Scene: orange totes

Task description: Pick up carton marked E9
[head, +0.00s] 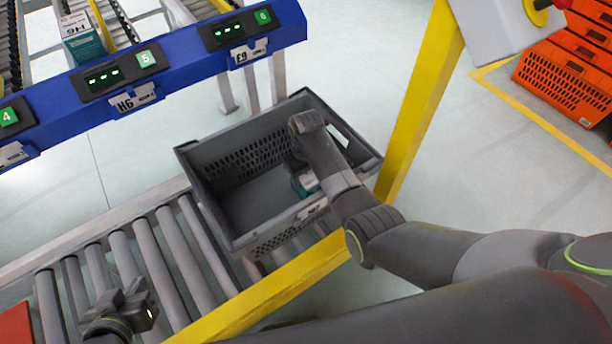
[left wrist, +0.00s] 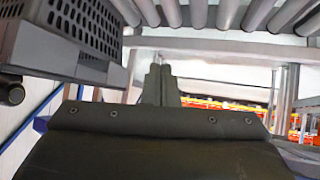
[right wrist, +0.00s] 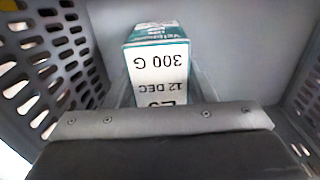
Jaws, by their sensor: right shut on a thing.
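The teal-and-white carton (right wrist: 160,72) is in the right wrist view, its label upside down with "300 G", "12 DEC" and a partly hidden code that seems to be E9. My right gripper (right wrist: 163,95) is shut on it, one finger on each side. In the head view the carton (head: 305,183) shows partly inside the grey crate (head: 190,165), mostly hidden by my right arm. My left gripper (head: 130,308) is over the rollers at lower left; the left wrist view shows its fingers (left wrist: 161,84) together and empty.
The crate stands on a roller conveyor (head: 130,255) beside a yellow rail (head: 270,290) and a yellow post (head: 420,100). A blue beam (head: 185,62) with numbered displays crosses above. Another carton, marked H6 (head: 82,38), is behind it. Orange totes (head: 560,80) stand at right.

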